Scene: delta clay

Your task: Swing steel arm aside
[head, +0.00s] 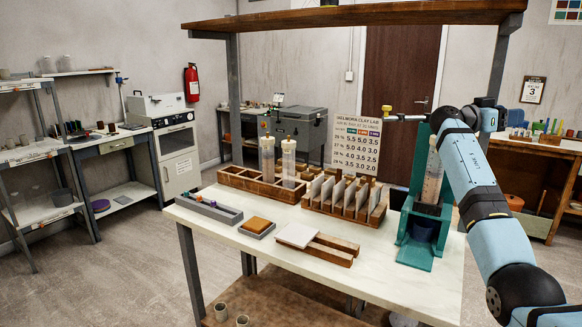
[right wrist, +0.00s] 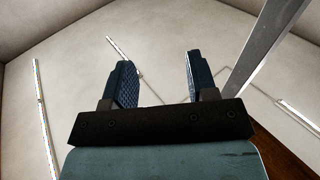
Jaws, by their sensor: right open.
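A teal stand (head: 414,252) stands at the right end of the pale bench. It holds an upright clear cylinder (head: 432,180) with brownish contents, above a dark cup (head: 423,228). A thin bar with a brass-coloured knob (head: 387,110) juts left at the top of the stand; it looks like the steel arm, but my wrist hides much of it. My right gripper (head: 470,112) is up beside the stand's top; its fingers are hard to make out there. In the right wrist view the gripper (right wrist: 160,82) is open, with nothing between its fingers. My left gripper is not in view.
A wooden rack of upright plates (head: 345,222) and a wooden tray with two clear cylinders (head: 258,190) stand left of the stand. A wooden shelf (head: 350,15) on metal posts spans overhead. The bench's front right part is clear. A grey metal bar (right wrist: 262,45) passes right of the gripper.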

